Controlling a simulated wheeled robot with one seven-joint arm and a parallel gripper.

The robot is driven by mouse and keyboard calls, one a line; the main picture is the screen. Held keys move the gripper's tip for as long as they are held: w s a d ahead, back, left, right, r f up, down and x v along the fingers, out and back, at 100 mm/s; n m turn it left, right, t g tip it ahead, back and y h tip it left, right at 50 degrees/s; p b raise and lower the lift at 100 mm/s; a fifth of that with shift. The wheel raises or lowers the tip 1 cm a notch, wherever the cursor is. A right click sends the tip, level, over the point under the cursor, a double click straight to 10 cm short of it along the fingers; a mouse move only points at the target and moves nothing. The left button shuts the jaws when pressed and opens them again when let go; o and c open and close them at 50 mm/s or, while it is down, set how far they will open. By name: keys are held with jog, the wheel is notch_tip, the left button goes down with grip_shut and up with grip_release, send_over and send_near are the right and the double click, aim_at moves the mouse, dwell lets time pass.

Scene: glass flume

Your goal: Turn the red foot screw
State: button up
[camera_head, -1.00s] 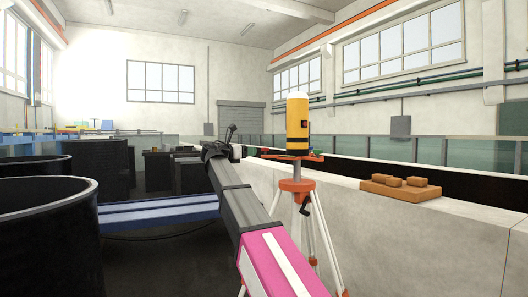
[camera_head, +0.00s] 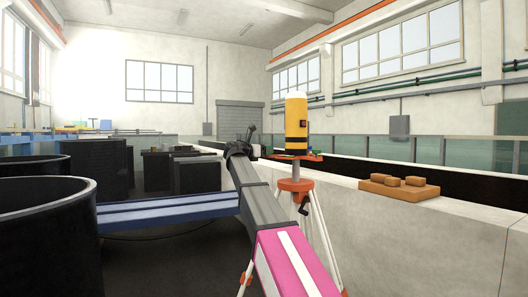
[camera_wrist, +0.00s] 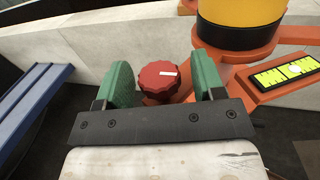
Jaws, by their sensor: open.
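The red foot screw (camera_wrist: 160,80) is a knurled knob with a white mark on its top. In the wrist view it sits between the two green fingers of my open gripper (camera_wrist: 164,82), with a gap on each side. Beside it is the orange base (camera_wrist: 235,75) under the yellow-and-black instrument (camera_wrist: 240,15). In the head view the instrument (camera_head: 296,125) stands on the orange tripod head (camera_head: 297,186).
A yellow-green level vial (camera_wrist: 287,73) lies on the base's right arm in the wrist view. A pale wall (camera_head: 400,235) runs behind the tripod, carrying a wooden board with blocks (camera_head: 398,187). A blue beam (camera_head: 165,212) and black tanks (camera_head: 45,240) are at the left.

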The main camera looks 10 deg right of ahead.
jog(key=c, duration=0.9)
jog(key=shift+c, duration=0.2)
jog(key=shift+w+m+g+h, duration=0.1)
jog(key=shift+m+g+h, duration=0.2)
jog(key=shift+g, duration=0.1)
jog(key=m+g+h, duration=0.1)
jog(key=g, duration=0.1)
jog(key=m+g+h, duration=0.1)
jog(key=m+g, duration=0.1)
jog(key=g, duration=0.1)
jog(key=shift+w+a+m, duration=0.1)
jog(key=shift+w+m, duration=0.05)
jog(key=shift+m, duration=0.15)
jog(key=m+g, duration=0.2)
jog(key=g, duration=0.1)
jog(key=m+g, duration=0.1)
jog(key=g, duration=0.2)
jog(key=shift+m, duration=0.4)
jog(key=shift+s+m+g, duration=0.2)
jog(key=shift+m+g, duration=0.5)
jog(key=shift+g, duration=0.5)
